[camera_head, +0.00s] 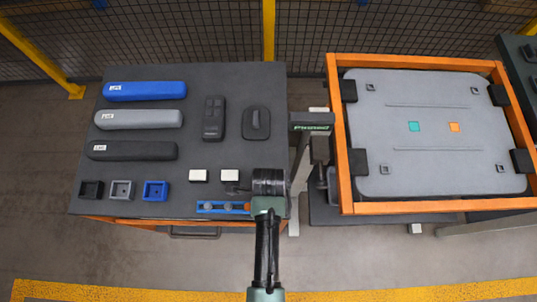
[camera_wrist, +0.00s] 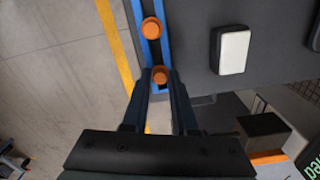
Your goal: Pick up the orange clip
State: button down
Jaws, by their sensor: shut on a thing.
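In the wrist view, two round orange clips sit along a narrow blue rack. The nearer orange clip (camera_wrist: 160,75) is between the tips of my gripper (camera_wrist: 160,88), which is shut on it. The farther orange clip (camera_wrist: 152,27) is farther up the rack and apart from my fingers. The blue rack (camera_wrist: 137,12) also shows in the head view (camera_head: 222,211), at the table's front edge, beside my gripper. My wrist hides part of that corner in the head view. I cannot tell whether the held clip is clear of the rack.
White blocks (camera_head: 229,175) lie just behind the rack. Small square holders (camera_head: 155,191) stand to the left. Long cases (camera_head: 145,90) lie farther back on the dark table (camera_head: 215,80). An orange-framed fixture (camera_head: 335,120) with a grey panel (camera_head: 430,100) stands right.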

jog(key=shift+r, duration=0.1)
notch_tip(320, 180, up, 10)
jog(key=b, duration=0.1)
jog(key=c, duration=1.2)
grip_release()
jog(key=shift+c, duration=0.2)
grip_shut()
